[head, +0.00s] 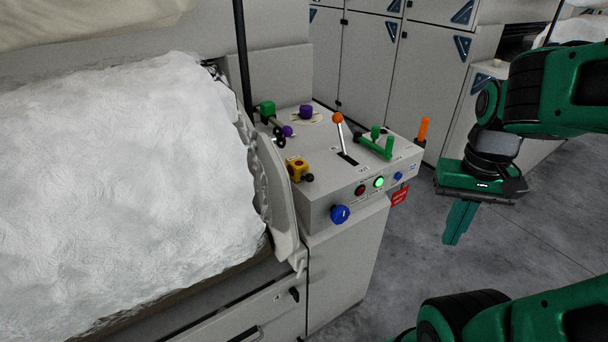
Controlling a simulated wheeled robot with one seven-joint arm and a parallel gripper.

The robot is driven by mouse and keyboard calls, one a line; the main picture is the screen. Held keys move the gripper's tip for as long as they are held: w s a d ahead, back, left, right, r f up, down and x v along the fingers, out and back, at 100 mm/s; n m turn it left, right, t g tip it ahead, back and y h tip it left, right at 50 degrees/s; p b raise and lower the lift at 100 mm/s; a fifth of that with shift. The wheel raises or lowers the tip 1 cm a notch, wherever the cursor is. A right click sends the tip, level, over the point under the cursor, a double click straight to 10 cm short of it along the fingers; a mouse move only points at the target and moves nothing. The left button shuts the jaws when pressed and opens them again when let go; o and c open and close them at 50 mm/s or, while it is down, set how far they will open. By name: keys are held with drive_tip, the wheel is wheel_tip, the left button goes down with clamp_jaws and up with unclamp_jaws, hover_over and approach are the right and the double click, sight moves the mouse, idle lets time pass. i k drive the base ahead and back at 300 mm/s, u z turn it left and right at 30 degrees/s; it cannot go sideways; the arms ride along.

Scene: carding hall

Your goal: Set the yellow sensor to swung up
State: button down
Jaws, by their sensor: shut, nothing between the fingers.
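The yellow sensor (297,168) is a small yellow block with a dark reddish round spot on top. It sits low at the left edge of the grey control box (325,209), beside the white fibre roll, with a small dark knob at its lower right. My green gripper (450,242) hangs in the air to the right of the box, fingers pointing down and together. It is shut and empty, well apart from the sensor. Nothing hides the sensor from this view.
On the box are an orange-knobbed lever (338,118), a green handle (376,147), an orange post (423,129), a purple knob (306,111), a green block (267,109) and a blue front knob (340,214). White fibre (130,190) fills the left. Floor at right is clear.

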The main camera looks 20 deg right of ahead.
sight(296, 167)
drive_tip(key=u, duration=0.75)
drive_tip(key=k, duration=1.9)
drive_tip(key=z, duration=0.9)
drive_tip(key=i, duration=1.05)
drive_tip(key=u, duration=0.05)
